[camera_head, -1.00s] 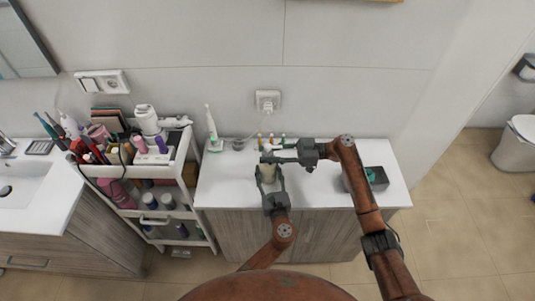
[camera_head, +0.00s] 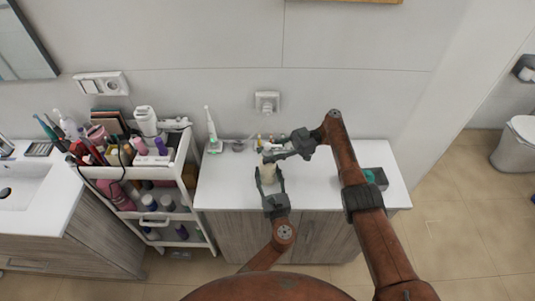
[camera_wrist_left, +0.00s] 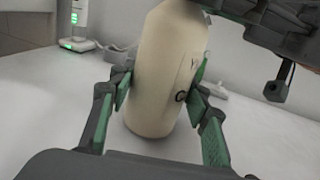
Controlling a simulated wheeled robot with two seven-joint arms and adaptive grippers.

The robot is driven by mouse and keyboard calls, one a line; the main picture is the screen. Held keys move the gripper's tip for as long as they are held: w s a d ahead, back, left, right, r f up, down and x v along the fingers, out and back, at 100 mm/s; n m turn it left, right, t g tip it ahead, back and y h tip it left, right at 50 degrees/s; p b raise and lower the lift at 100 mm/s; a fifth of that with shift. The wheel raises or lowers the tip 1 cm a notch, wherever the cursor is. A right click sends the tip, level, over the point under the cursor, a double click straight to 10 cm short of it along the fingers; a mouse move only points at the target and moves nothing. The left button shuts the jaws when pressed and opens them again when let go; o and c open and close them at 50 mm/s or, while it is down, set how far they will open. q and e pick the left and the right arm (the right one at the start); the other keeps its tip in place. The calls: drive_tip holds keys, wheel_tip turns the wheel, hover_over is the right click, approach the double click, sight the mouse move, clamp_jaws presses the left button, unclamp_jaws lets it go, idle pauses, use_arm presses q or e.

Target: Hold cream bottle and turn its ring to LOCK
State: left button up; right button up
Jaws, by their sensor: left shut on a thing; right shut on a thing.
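The cream bottle (camera_head: 268,174) stands on the white countertop (camera_head: 320,185), pale cream in colour. In the left wrist view the bottle (camera_wrist_left: 163,80) fills the middle, with a dark mark on its side. My left gripper (camera_head: 268,181) is shut around its body from the front; its green-padded fingers (camera_wrist_left: 160,95) press on both sides. My right gripper (camera_head: 272,154) comes in from the right and is shut at the bottle's top. It covers the ring, so the ring and its LOCK mark cannot be read.
An electric toothbrush (camera_head: 212,130) stands on the counter at the back left. The loaded white cart (camera_head: 165,190) stands left of the counter.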

drive_tip(key=shift+s+a+f+g, duration=0.1)
drive_tip(key=shift+s+f+g, duration=0.05)
drive_tip(key=shift+s+g, duration=0.35)
drive_tip(key=shift+n, duration=0.3)
drive_tip(key=o, duration=1.2)
drive_tip(key=shift+w, duration=0.1)
drive_tip(key=shift+r, duration=0.2)
wheel_tip(320, 180, up, 10)
drive_tip(key=shift+f, duration=0.1)
